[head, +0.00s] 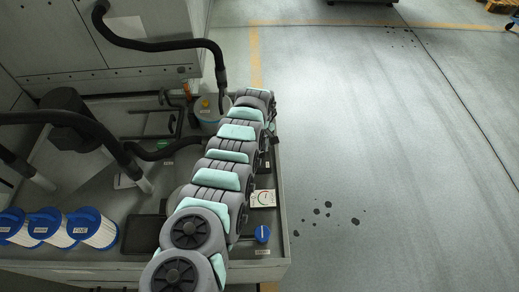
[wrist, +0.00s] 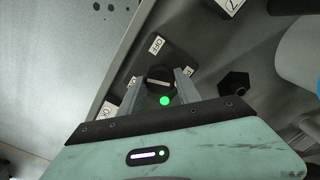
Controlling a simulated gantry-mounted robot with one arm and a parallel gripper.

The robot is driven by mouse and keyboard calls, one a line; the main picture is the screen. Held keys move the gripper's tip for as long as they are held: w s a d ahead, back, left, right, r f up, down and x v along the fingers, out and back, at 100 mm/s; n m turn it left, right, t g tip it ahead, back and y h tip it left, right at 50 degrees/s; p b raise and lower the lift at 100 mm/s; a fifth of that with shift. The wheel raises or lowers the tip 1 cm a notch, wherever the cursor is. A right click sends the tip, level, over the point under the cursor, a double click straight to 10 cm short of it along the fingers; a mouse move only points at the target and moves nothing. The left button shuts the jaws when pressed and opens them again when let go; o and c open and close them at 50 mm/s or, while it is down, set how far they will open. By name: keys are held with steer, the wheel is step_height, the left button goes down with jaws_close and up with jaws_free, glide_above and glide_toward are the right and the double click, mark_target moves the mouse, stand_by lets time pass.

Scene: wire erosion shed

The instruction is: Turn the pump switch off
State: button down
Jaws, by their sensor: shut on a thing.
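The pump switch is a dark round knob (wrist: 159,77) on a dark plate in the wrist view. A white label reading OFF (wrist: 156,44) sits above it, and another small label (wrist: 189,72) is at its right, partly hidden by a finger. A pale line crosses the knob; which label it points to is not clear. A green light (wrist: 165,101) glows just below the knob. My gripper (wrist: 161,82) has a finger on each side of the knob and is shut on it. In the head view my arm hides the gripper and the switch.
Black hoses (head: 150,45) arch over the tray, near a grey bucket (head: 208,108). A gauge (head: 263,198) and a blue knob (head: 263,234) are close to my arm. The floor to the right is open, with dark spots.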

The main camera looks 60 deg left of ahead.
steer(key=shift+d+m, duration=0.1)
steer(key=shift+m, duration=0.3)
steer(key=m, duration=0.9)
steer(key=shift+b, duration=0.3)
stand_by(0.4)
steer(key=c, duration=0.9)
jaws_free()
steer(key=shift+o, duration=0.2)
step_height(320, 180, up, 11)
steer(key=p, duration=0.3)
